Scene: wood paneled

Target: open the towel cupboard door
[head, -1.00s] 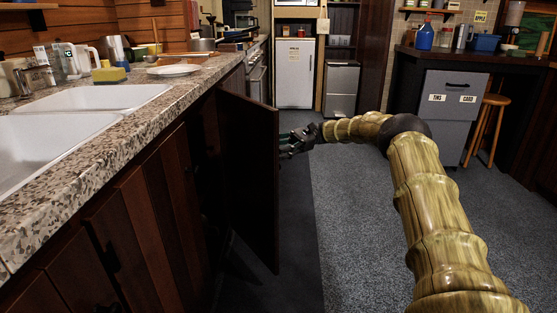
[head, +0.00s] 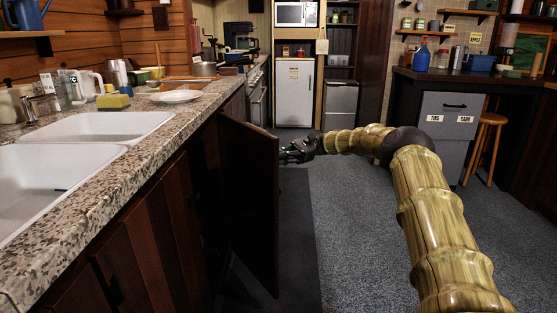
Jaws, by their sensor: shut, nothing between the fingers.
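A dark wooden cupboard door (head: 250,200) under the granite counter stands swung wide open, out into the aisle. I see no label that tells whether it is the towel cupboard. My gripper (head: 288,153) is at the far right edge of this door, close to its upper part. It is shut and holds nothing. The door hides part of the fingertips, so I cannot tell whether they touch it. The inside of the cupboard is dark and mostly hidden behind the door.
The granite counter (head: 88,205) with a white double sink (head: 105,126) runs along the left. A grey cabinet (head: 448,125) and a wooden stool (head: 484,145) stand at the right. The grey floor (head: 350,235) in the middle is clear.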

